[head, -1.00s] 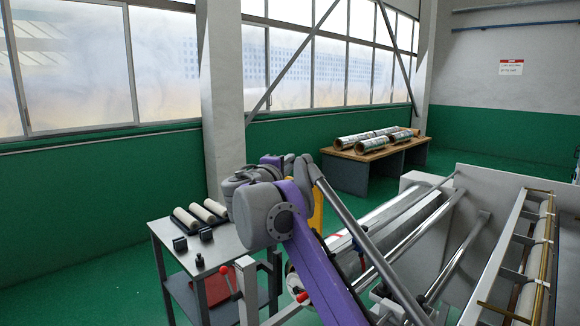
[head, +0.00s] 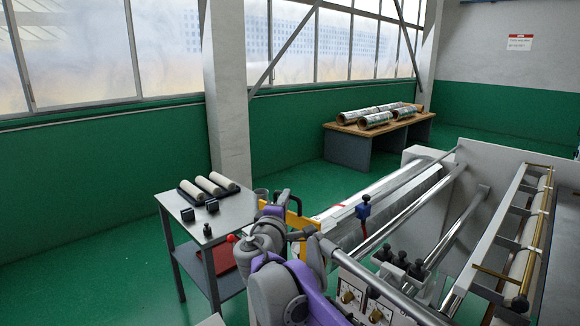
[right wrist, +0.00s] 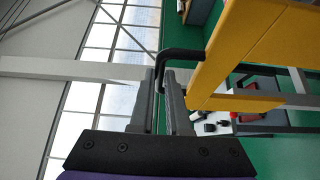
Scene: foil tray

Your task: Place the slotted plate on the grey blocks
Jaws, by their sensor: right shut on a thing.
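The slotted plate is yellow with a black handle and shows in the head view (head: 298,221), partly hidden by my right arm. In the right wrist view the yellow plate (right wrist: 243,50) fills the upper right. My right gripper (right wrist: 164,82) is shut on its black handle (right wrist: 181,53) and holds it up in the air. Two small dark grey blocks stand apart on the side table, one to the left (head: 187,215) and one to the right (head: 212,206). They also show small below the plate in the right wrist view (right wrist: 222,117). My left gripper is out of view.
The side table (head: 235,209) also bears several pale rollers (head: 209,184) behind the blocks, and a red item lies on its lower shelf. A machine with long metal bars (head: 390,225) stands to the right. A wooden table (head: 378,127) with foil rolls is behind.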

